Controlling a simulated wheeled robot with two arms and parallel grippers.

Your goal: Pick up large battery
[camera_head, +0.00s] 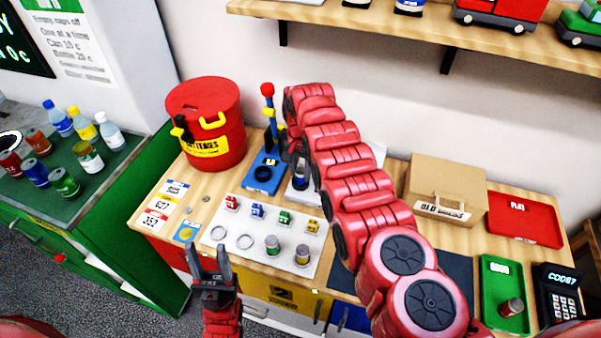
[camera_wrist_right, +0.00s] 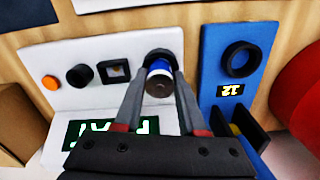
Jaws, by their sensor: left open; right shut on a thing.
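A large battery (camera_wrist_right: 159,70), with a blue and white body and a dark grey end, is between the fingers of my right gripper (camera_wrist_right: 160,88), which is shut on it. The battery is at the white tester (camera_wrist_right: 110,85); whether it is still seated there is unclear. In the head view the battery (camera_head: 301,176) is partly hidden by my right arm and gripper (camera_head: 298,158). My left gripper (camera_head: 209,258) is open and empty, in front of the table's near edge. Two upright batteries, one greenish (camera_head: 272,245) and one yellowish (camera_head: 302,255), stand on the white mat (camera_head: 262,262).
A blue device (camera_head: 264,178) with a black ring stands beside the tester. A red battery bin (camera_head: 206,118) is at the back left. A cardboard box (camera_head: 440,185), red tray (camera_head: 525,220) and green tray (camera_head: 500,268) lie to the right. A wooden shelf (camera_head: 400,25) hangs above.

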